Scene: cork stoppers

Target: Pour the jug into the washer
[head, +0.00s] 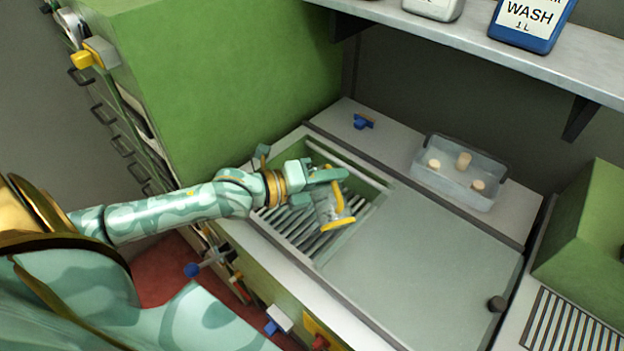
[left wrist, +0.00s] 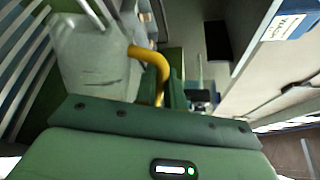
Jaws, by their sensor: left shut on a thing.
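The jug (head: 331,208) is clear with a yellow handle and a yellow band at its lower end in the head view. My left gripper (head: 322,186) is shut on the jug's handle and holds it above the slatted opening of the washer (head: 297,222). The jug looks tilted; whether anything is in it or flowing out cannot be told. In the left wrist view the jug (left wrist: 88,62) shows as a cloudy clear body, with the yellow handle running down to the gripper. My right gripper is not in view.
A clear tray (head: 445,192) with three corks stands on the ledge behind, near a small blue tap-like piece (head: 362,122). A shelf (head: 470,35) with bottles hangs above.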

